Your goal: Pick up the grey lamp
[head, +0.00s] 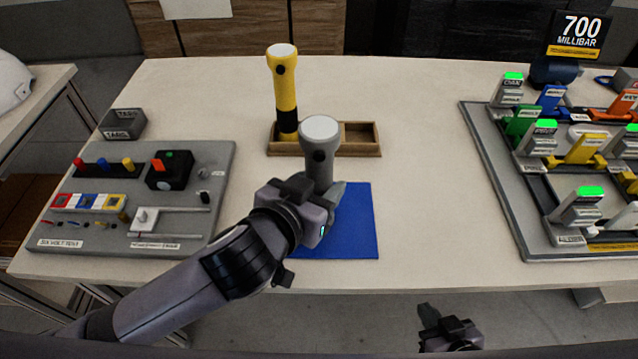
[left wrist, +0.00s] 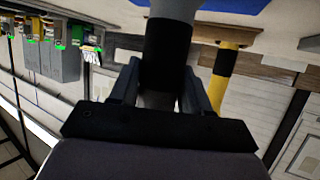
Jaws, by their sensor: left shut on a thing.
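The grey lamp (head: 319,150) stands upright in the head view, its round pale head at the top. My left gripper (head: 322,194) is shut on its body below the head. The gripper hides the lamp's lower part, so I cannot tell whether it touches the blue mat (head: 355,235) behind and below it. In the left wrist view the lamp (left wrist: 166,55), grey with a black band, is between the two fingers (left wrist: 163,85). My right gripper (head: 440,325) is low at the bottom edge, in front of the table and empty; its jaw opening is unclear.
A yellow lamp (head: 283,85) stands in the left part of a wooden tray (head: 362,154); the tray's right part is empty. A grey panel with switches (head: 215,165) lies left, with a small grey block (head: 122,124) behind. A grey rack of coloured parts (head: 500,190) fills the right.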

